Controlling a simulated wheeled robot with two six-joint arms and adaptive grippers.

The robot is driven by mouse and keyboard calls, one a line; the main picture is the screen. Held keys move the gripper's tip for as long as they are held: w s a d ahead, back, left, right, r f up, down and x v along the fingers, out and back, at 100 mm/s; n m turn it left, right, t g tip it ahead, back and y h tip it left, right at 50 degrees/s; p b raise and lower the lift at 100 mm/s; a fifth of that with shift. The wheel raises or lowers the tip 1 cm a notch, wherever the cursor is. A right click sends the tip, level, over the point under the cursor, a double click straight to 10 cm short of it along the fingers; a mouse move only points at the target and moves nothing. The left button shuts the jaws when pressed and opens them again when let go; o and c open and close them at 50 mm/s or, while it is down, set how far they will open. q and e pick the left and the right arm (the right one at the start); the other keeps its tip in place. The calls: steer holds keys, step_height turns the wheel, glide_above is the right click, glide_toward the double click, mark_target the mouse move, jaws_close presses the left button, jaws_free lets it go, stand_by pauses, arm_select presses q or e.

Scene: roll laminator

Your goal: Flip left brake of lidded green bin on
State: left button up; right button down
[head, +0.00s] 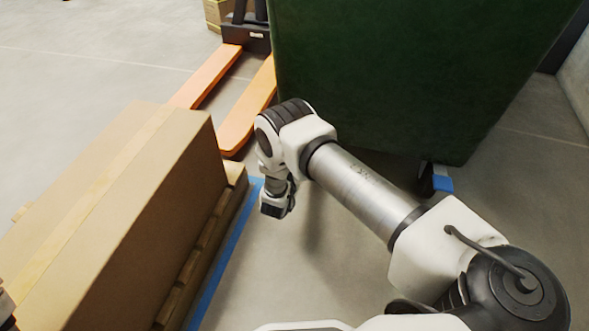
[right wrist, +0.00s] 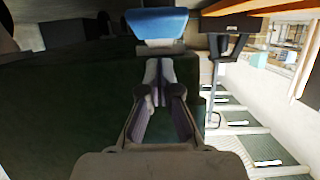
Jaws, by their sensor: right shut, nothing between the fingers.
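The green bin (head: 390,70) stands at the top of the head view; its lid is out of view. A caster with a blue brake pedal (head: 442,184) shows under its right side. The left caster is not visible in the head view, where my right arm covers part of the bin's lower edge. My right gripper (head: 278,203) points down beside the bin, its fingers small there. In the right wrist view my right gripper (right wrist: 158,80) is shut and empty, with a blue brake pedal (right wrist: 157,23) just beyond the fingertips. Contact cannot be told.
A large cardboard box (head: 110,200) on a wooden pallet (head: 200,250) fills the left, beside a blue floor line (head: 230,250). A pallet jack with orange forks (head: 248,105) stands behind, close to the bin. Grey floor is open below my right arm.

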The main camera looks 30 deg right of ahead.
arm_select(q)
step_height(320, 180, up, 4)
steer(key=p, duration=0.3)
steer(key=shift+s+r, duration=0.1)
steer(key=shift+s, duration=0.05)
arm_select(e)
steer(key=s+a, duration=0.6)
steer(key=a, duration=0.1)
steer(key=shift+s+a+f, duration=0.25)
steer(key=shift+a+f, duration=0.1)
steer(key=shift+f, duration=0.05)
